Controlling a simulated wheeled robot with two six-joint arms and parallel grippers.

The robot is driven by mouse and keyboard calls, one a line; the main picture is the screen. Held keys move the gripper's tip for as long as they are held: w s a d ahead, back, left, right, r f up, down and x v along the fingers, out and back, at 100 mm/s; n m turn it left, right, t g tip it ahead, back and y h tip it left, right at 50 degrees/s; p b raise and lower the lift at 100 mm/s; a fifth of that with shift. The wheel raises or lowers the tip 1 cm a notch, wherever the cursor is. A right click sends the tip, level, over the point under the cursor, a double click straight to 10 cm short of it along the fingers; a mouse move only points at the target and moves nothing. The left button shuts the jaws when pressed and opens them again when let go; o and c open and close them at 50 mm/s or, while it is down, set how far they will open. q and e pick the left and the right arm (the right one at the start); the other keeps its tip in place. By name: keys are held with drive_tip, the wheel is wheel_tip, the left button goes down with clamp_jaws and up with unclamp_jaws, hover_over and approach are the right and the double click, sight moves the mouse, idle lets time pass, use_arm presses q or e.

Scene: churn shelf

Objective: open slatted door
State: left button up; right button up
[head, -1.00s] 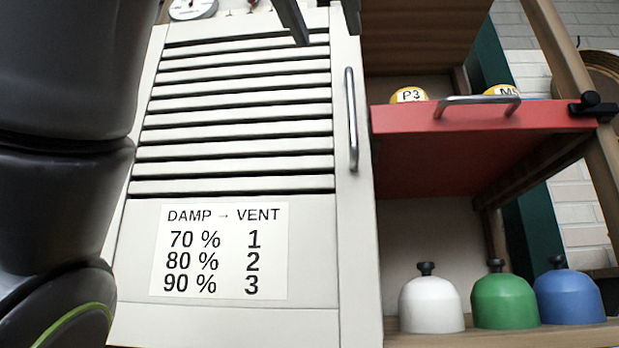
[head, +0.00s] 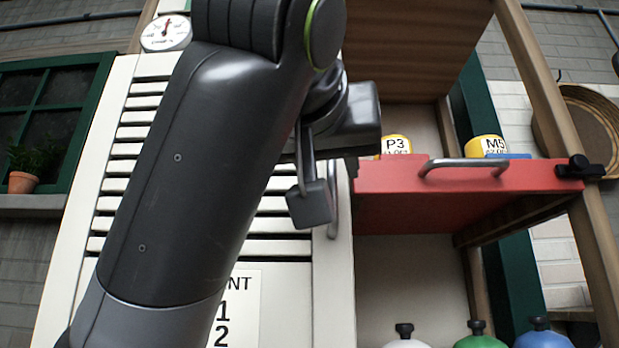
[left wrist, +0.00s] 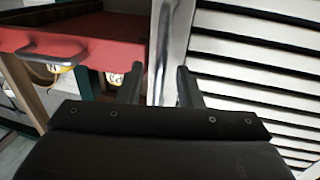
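The cream slatted door (head: 122,150) stands shut, partly hidden behind my left arm in the head view. Its upright metal handle (head: 333,205) is near its right edge, beside the left gripper (head: 322,190). In the left wrist view the handle (left wrist: 165,45) runs between the spread fingers of the left gripper (left wrist: 158,85), next to the door slats (left wrist: 255,70). A gap shows between the fingers, so it is open around or just in front of the handle; the exact depth is unclear. My right gripper is not in view.
White, green and blue domed objects stand below. A dial (head: 166,32) is above the door.

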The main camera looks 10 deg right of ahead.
use_arm(q)
drive_tip(key=shift+w, duration=0.1)
drive_tip(key=shift+c, duration=0.3)
clamp_jaws()
